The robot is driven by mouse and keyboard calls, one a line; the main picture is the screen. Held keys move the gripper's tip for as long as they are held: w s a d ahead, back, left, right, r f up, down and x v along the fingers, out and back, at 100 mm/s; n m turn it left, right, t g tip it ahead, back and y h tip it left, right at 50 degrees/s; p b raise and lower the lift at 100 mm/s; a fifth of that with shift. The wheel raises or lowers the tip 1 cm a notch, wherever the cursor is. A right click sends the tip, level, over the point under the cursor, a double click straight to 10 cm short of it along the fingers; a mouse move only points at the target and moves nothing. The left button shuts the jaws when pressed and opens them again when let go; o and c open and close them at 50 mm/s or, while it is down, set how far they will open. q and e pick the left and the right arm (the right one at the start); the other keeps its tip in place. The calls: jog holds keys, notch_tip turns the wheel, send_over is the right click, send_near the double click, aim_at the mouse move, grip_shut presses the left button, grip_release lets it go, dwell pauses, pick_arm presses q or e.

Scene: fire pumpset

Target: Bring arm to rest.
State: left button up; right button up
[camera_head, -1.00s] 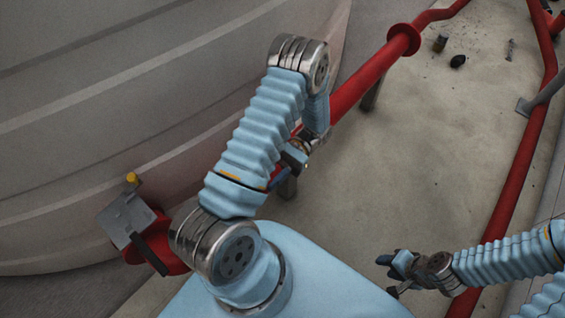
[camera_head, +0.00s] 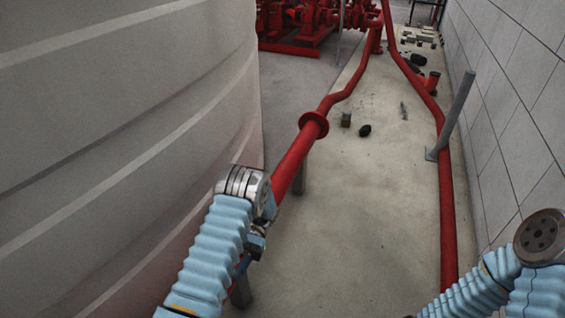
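My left arm (camera_head: 214,248) comes up from the bottom edge, left of centre, in blue ribbed sleeving with a metal elbow joint (camera_head: 243,184) at its top. Its forearm hangs down behind that joint, beside the red pipe. My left gripper is hidden or below the frame. My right arm (camera_head: 478,292) is bent in the lower right corner, with a round metal joint (camera_head: 540,236) near the right edge. My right gripper is out of the picture, past the bottom edge.
A large pale ribbed tank (camera_head: 120,110) fills the left. Red pipes (camera_head: 295,160) run along both sides of a concrete strip (camera_head: 365,220). A grey post (camera_head: 455,115) leans by the tiled wall (camera_head: 515,100). Small dark objects (camera_head: 365,131) lie farther off. Red pumps (camera_head: 300,18) stand at the back.

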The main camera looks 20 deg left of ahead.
pick_arm(q)
jog(key=s+d+f+t+h, duration=0.1)
jog(key=s+d+f+t, duration=0.25)
jog(key=f, duration=0.35)
jog(key=s+d+f+t+h, duration=0.2)
jog(key=s+d+f+t, duration=0.15)
jog(key=f, duration=0.25)
jog(key=w+d+n+t+h, duration=0.2)
jog(key=d+t, duration=0.6)
jog(key=t, duration=0.4)
jog(key=shift+f+n, duration=0.3)
jog(key=shift+n, duration=0.1)
jog(key=shift+w, duration=0.1)
